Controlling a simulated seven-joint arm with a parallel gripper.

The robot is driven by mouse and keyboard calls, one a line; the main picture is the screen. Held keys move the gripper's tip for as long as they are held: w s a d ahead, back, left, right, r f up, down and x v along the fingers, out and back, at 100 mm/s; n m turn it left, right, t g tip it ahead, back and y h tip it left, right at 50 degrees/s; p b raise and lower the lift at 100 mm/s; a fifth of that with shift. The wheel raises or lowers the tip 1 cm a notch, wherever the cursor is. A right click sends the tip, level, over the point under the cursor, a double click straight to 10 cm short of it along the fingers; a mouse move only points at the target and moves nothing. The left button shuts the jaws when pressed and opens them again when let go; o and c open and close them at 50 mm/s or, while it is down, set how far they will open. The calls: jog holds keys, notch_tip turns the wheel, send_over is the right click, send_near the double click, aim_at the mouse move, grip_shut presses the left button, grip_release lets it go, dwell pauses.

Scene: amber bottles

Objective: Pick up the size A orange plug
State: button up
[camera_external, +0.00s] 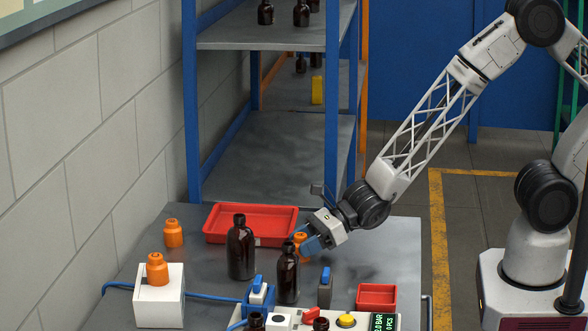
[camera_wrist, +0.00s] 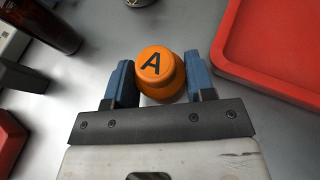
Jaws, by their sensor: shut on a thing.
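The orange plug marked with a black A (camera_wrist: 157,68) sits between the two blue fingers of my gripper (camera_wrist: 160,85) in the wrist view. My gripper is shut on this plug. In the external view the plug (camera_external: 300,240) shows partly behind my gripper (camera_external: 306,245), close to a dark amber bottle (camera_external: 288,275). I cannot tell there whether the plug touches the table. Two other orange plugs show at the left: one on the table (camera_external: 173,233) and one on a white block (camera_external: 157,269). Their letters cannot be read.
A red tray (camera_external: 215,238) lies behind my gripper, and a taller amber bottle (camera_external: 240,250) stands to its left. A small red bin (camera_external: 376,296) and a control box with switches (camera_external: 340,320) are at the front. A blue-framed shelf (camera_external: 190,100) rises behind the table.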

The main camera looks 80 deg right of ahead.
aim_at(303, 234)
jog(key=shift+r, duration=0.15)
jog(key=shift+r, duration=0.55)
notch_tip(303, 234, up, 2)
jog(key=shift+r, duration=0.1)
jog(key=s+d, duration=0.1)
jog(key=s, duration=0.4)
jog(key=s+d+r, duration=0.1)
jog(key=s, duration=0.4)
jog(key=s+d, duration=0.1)
jog(key=s, duration=0.4)
jog(key=shift+s+d+r, duration=0.2)
jog(key=shift+s+d, duration=0.05)
jog(key=shift+d, duration=0.15)
